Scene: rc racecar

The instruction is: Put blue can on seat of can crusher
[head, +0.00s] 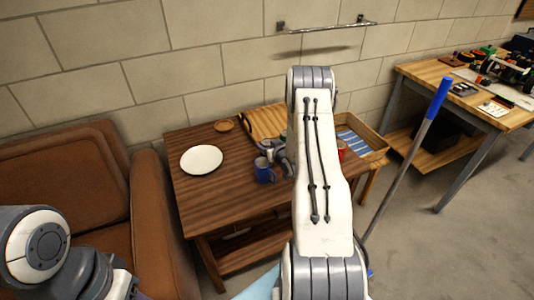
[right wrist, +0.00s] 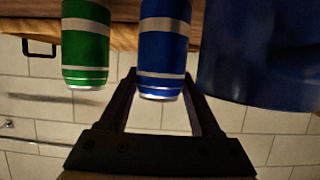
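In the right wrist view, which looks upside down, the blue can (right wrist: 164,45) stands between the tips of my right gripper (right wrist: 160,78). The fingers are spread to either side of the can. I see no clear grip on it. A green can (right wrist: 86,45) stands on the left of it, and a large dark blue mug-like thing (right wrist: 262,55) is close on the right. I cannot make out the can crusher.
A brown armchair (head: 165,225) stands left. A cluttered workbench (head: 440,75) is at right, with a blue-tipped pole (head: 405,165) before it.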

